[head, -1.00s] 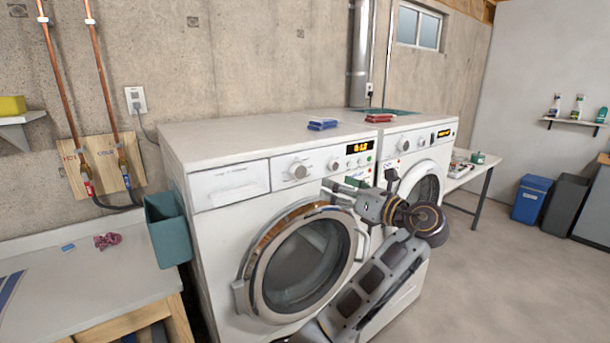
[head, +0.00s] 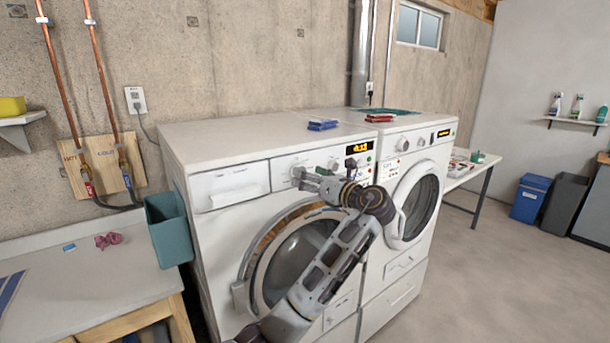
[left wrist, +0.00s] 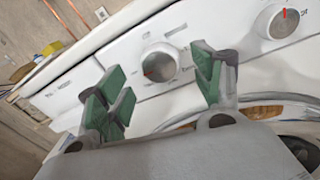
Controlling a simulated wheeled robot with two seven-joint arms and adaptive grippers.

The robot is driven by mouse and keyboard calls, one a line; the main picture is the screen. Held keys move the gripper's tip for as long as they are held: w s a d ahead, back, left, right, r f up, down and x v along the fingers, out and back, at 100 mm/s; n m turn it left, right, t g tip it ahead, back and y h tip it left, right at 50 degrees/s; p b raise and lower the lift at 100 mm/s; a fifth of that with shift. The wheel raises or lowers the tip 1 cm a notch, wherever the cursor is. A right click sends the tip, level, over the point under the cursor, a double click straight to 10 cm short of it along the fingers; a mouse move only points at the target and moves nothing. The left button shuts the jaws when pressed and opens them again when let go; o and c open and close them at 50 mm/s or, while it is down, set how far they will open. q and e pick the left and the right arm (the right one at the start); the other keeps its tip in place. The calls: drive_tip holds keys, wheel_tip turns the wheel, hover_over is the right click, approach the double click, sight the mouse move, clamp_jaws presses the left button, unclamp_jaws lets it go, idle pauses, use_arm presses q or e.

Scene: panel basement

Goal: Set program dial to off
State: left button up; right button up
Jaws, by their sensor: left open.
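The near washing machine (head: 228,225) has a round white dial (head: 298,170) on its front panel, partly hidden by my left gripper. In the left wrist view this dial (left wrist: 159,62) carries a red mark on its left side. A second dial (left wrist: 281,20) with a red mark sits to its right; I cannot read which is labelled program. My left gripper (head: 304,179) is open in front of the panel. In the left wrist view its green-padded fingers (left wrist: 160,88) stand apart on either side of the first dial, with no clear contact. My right gripper is not in view.
A lit display (head: 359,148) is right of the dials. The round door (head: 300,262) is below, partly behind my arm. A second machine (head: 402,262) stands to the right. Blue (head: 322,125) and red (head: 379,118) items lie on top. A teal bin (head: 168,228) hangs left.

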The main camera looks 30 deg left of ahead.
use_arm(q)
drive_tip(key=shift+x, duration=1.15)
drive_tip(key=c, duration=1)
drive_tip(key=shift+n+p, duration=0.3)
